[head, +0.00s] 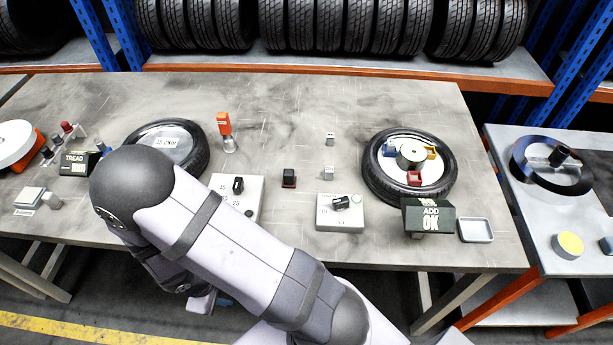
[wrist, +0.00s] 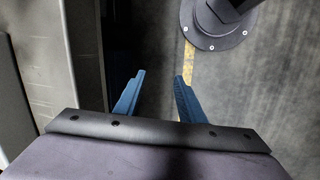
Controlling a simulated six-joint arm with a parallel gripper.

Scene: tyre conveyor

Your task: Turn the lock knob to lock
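Two pale boxes with black knobs stand near the table's front edge in the head view. The other box (head: 217,182) has a black knob (head: 238,185) among numbers and is partly hidden by my arm. I cannot tell for sure which is the lock knob. My gripper (wrist: 160,76) is open and empty in the wrist view, its two blue fingers apart over the floor. In the head view it is mostly hidden below my arm, beyond the table's front edge.
A tyre (head: 449,178) with coloured blocks stands on the right, behind a dark "ADD OK" sign (head: 428,217) and a small tray (head: 475,230). Another tyre (head: 201,151) lies left, beside an orange-topped tool (head: 224,124). The table's back middle is mostly clear.

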